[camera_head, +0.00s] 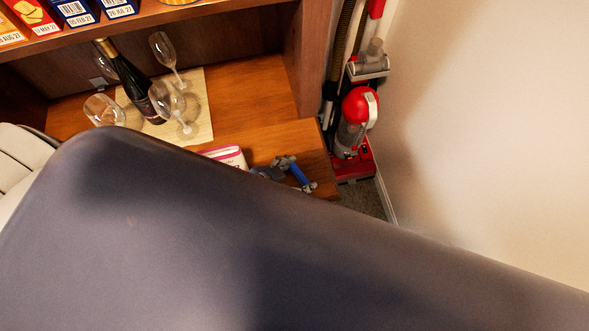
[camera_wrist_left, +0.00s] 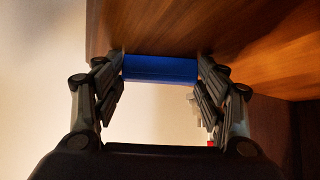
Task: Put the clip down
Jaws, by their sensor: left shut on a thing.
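The clip is a plain blue piece that spans the gap between the fingers of my left gripper in the left wrist view (camera_wrist_left: 160,69). In the head view, my left gripper (camera_head: 297,174) is at the front right corner of the hutch's wooden counter (camera_head: 258,133), and the blue clip (camera_head: 300,174) shows between its fingers. The gripper is shut on the clip. The wood lies close by the clip in the wrist view; I cannot tell whether they touch. A large dark shape hides the lower part of the head view. My right gripper is not in view.
A white and pink package (camera_head: 226,156) lies just left of the gripper. A dark bottle (camera_head: 130,82) and several glasses stand on a light mat (camera_head: 203,112) further back. A red vacuum cleaner (camera_head: 355,125) stands right of the counter, beside a pale wall (camera_head: 490,110).

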